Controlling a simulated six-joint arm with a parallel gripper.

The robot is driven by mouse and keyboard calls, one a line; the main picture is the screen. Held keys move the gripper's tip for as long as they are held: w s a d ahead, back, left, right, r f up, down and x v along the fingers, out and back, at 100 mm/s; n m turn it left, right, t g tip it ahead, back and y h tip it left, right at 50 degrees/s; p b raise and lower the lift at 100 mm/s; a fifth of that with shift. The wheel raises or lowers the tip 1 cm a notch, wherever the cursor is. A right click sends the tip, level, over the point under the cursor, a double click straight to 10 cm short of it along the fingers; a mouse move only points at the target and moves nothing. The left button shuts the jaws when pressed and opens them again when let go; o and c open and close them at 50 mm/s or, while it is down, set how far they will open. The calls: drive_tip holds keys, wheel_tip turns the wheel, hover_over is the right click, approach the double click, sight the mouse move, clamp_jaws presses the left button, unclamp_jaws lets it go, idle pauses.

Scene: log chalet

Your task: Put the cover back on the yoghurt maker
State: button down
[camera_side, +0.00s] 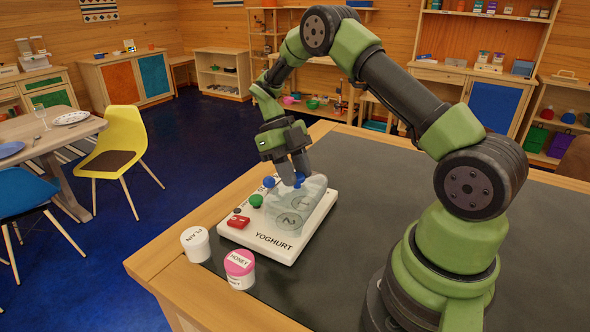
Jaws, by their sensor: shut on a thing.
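The yoghurt maker (263,243) is a white slab with "YOGHURT" on its front edge, lying on the dark worktop. The clear, bluish cover (313,193) is over its right part, and round marked places, one with a "2", show through it. The cover looks slightly tilted. I cannot tell whether its rim touches the base all round. The far side of the cover is hidden.
A white "PLAIN" pot (195,244) and a pink-lidded "HONEY" pot (239,269) stand just in front of the maker, near the wooden edge. A green knob (256,200) and a red switch (238,221) are on its left side. The worktop behind right is clear.

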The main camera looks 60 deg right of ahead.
drive_tip(key=c, duration=0.7)
unclamp_jaws()
drive_tip(key=shift+c, duration=0.2)
wheel_tip(320, 180, up, 17)
drive_tip(key=w+a+n+t+h, duration=0.1)
drive_tip(key=w+a+n+t, duration=0.15)
drive_tip(key=n, duration=0.75)
drive_tip(key=s+a+r+n+t, duration=0.1)
drive_tip(key=s+a+n+t, duration=0.2)
drive_tip(key=s+n, duration=0.2)
drive_tip(key=s+a+r+n+t, duration=0.1)
drive_tip(key=s+a+n+t, duration=0.3)
drive_tip(key=n, duration=0.7)
drive_tip(key=s+a+r+n+t+y, duration=0.1)
drive_tip(key=s+a+n+t, duration=0.2)
drive_tip(key=s+n, duration=0.5)
drive_tip(key=shift+s+a+r+n+t, duration=0.15)
drive_tip(key=shift+a+r+n+t, duration=0.15)
drive_tip(key=shift+n, duration=0.2)
